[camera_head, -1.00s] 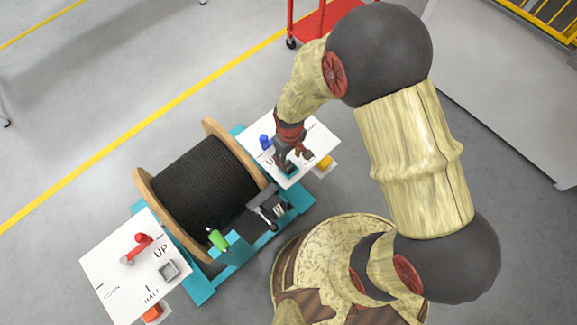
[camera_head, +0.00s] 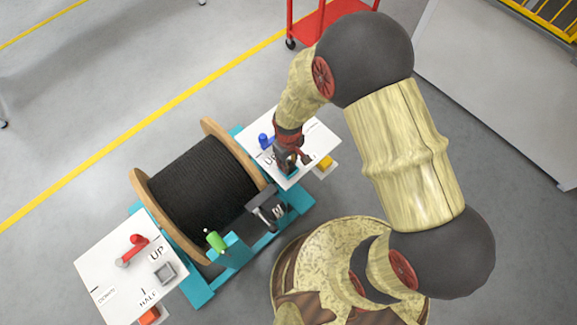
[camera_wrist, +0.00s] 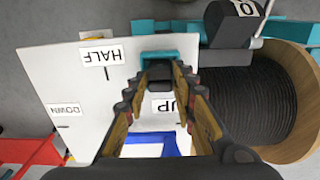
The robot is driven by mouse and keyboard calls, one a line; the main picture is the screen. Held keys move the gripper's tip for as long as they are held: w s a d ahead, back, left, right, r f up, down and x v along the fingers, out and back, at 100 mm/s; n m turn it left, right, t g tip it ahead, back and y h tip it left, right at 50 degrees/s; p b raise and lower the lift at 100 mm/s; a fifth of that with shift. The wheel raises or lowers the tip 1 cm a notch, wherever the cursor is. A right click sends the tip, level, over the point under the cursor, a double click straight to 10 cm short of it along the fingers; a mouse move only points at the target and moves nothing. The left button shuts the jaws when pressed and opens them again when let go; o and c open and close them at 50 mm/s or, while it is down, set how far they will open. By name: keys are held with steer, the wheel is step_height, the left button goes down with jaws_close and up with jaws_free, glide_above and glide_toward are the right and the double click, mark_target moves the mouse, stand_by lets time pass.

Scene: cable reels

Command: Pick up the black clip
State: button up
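The black clip (camera_wrist: 158,69) shows in the wrist view as a dark block at the teal holder (camera_wrist: 160,55) on the white panel (camera_wrist: 75,80). My gripper (camera_wrist: 161,77) points down at it, with one fingertip on each side. The fingers look apart, and I cannot tell whether they touch the clip. In the head view my gripper (camera_head: 294,163) is low over the right white panel (camera_head: 318,135), and its fingers mostly hide the clip.
A blue lever (camera_head: 265,141) stands on the same panel close to my gripper, with a yellow block (camera_head: 325,162) at its edge. The black cable reel (camera_head: 203,188) is to the left. A green part (camera_head: 216,240) and a left panel with a red lever (camera_head: 136,240) lie beyond.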

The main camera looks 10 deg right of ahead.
jaws_close()
steer(key=shift+r, duration=0.1)
steer(key=shift+r+p, duration=0.4)
steer(key=shift+r, duration=0.2)
step_height(320, 180, up, 3)
steer(key=shift+s+f+p, duration=0.15)
steer(key=shift+f+p, duration=0.05)
steer(key=shift+p, duration=0.6)
steer(key=s+d+r+p, duration=0.5)
steer(key=s+r, duration=0.4)
steer(key=s, duration=0.3)
steer(key=shift+s+d, duration=0.3)
step_height(320, 180, up, 5)
steer(key=p, duration=0.4)
